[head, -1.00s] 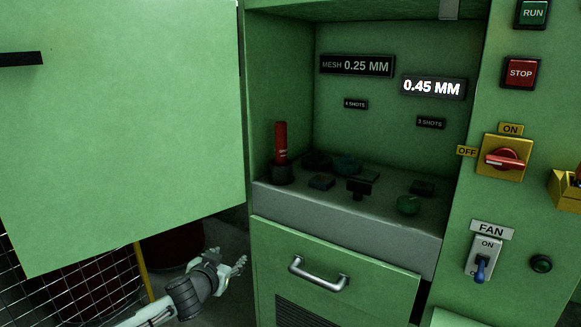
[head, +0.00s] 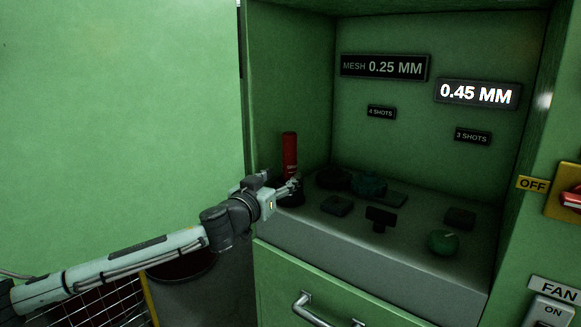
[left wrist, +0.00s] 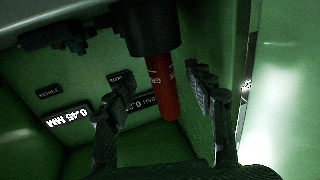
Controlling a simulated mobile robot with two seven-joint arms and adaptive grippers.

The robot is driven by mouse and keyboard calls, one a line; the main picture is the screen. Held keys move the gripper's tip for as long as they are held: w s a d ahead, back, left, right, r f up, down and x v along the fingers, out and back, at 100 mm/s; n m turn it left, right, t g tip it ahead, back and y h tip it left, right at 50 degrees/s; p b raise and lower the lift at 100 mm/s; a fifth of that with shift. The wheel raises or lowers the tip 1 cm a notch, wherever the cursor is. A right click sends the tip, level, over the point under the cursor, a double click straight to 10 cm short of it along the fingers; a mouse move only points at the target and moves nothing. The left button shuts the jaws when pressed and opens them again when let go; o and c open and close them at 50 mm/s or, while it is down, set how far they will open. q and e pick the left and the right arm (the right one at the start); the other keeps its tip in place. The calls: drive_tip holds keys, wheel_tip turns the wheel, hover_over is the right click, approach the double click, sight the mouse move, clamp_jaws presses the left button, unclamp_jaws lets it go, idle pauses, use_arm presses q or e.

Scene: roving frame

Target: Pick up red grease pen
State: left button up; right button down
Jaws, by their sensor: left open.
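The red grease pen (head: 289,152) stands upright in a black round holder (head: 294,197) at the left end of the grey shelf in the green cabinet. My left gripper (head: 286,185) is at the shelf's left front edge, by the pen's lower part, and covers some of the holder. In the left wrist view, which is turned over, the pen (left wrist: 163,88) hangs from the dark holder (left wrist: 152,28). It shows between the two spread fingers of my left gripper (left wrist: 160,76), with no finger visibly closed on it. My right gripper is not in view.
Dark blocks (head: 380,218), a teal knob (head: 369,184) and a green ball-like knob (head: 442,242) sit on the shelf to the right. A green panel (head: 120,120) is at left. A drawer handle (head: 318,312) is below.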

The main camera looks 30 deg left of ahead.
sight(287, 170)
use_arm(q)
drive_tip(key=shift+w+a+r, duration=0.1)
drive_tip(key=shift+w+r, duration=0.1)
drive_tip(key=shift+w, duration=0.15)
drive_tip(key=w, duration=0.2)
drive_tip(key=w+p, duration=0.1)
drive_tip(key=shift+w+a+r, duration=0.1)
drive_tip(key=shift+a, duration=0.15)
drive_tip(key=shift+w+a, duration=0.1)
drive_tip(key=shift+w, duration=0.55)
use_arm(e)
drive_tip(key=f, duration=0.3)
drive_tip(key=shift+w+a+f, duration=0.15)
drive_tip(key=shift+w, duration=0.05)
use_arm(q)
drive_tip(key=shift+c, duration=0.3)
clamp_jaws()
